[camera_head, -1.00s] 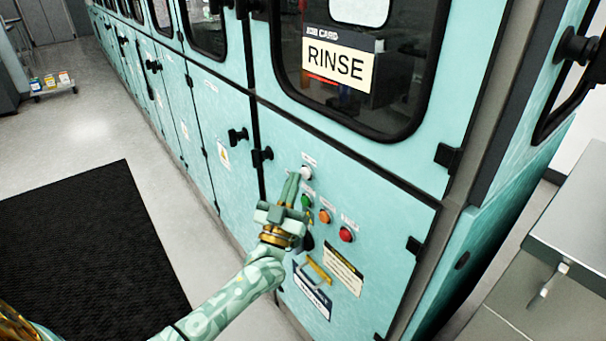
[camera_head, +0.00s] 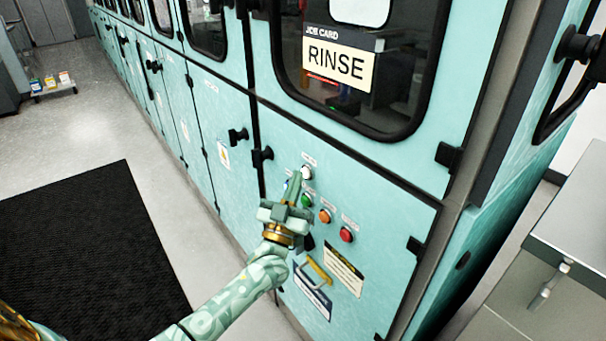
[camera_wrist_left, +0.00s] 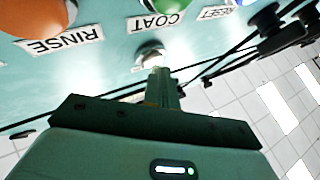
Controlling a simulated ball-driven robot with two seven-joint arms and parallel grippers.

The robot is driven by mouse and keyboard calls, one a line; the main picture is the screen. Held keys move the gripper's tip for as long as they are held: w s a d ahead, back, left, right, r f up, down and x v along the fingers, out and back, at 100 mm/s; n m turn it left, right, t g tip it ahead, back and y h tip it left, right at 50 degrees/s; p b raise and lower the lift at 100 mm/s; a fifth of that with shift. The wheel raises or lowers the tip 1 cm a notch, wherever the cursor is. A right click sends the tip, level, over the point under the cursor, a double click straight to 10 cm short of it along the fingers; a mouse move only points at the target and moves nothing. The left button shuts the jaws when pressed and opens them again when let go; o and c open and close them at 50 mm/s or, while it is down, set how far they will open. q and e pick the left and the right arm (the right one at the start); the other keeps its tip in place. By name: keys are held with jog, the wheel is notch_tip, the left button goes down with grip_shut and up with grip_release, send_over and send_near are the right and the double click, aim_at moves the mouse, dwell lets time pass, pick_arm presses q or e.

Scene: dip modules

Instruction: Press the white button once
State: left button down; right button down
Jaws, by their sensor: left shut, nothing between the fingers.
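The white button (camera_head: 306,172) is at the top of a slanting row of buttons on the teal cabinet's lower panel. My left gripper (camera_head: 295,175) is shut and empty, with its fingertips just left of the white button in the head view. In the left wrist view the fingertips (camera_wrist_left: 157,71) overlap the near edge of the round button (camera_wrist_left: 150,52) in its metal ring. I cannot tell whether they touch it. My right gripper is not in view.
Green (camera_head: 306,201), orange (camera_head: 325,216) and red (camera_head: 346,235) buttons run down to the right of the white one. A handle (camera_head: 318,272) sits below. Black door latches (camera_head: 262,156) stick out at the left. A dark mat (camera_head: 90,240) lies on the floor.

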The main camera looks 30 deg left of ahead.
pick_arm(q)
jog(key=shift+s, duration=0.1)
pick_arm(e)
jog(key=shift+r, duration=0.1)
pick_arm(q)
jog(key=shift+s+a+p, duration=0.3)
jog(key=shift+s+p, duration=0.15)
jog(key=shift+s, duration=0.2)
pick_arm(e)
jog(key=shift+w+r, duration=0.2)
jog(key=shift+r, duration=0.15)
pick_arm(q)
jog(key=shift+s, duration=0.1)
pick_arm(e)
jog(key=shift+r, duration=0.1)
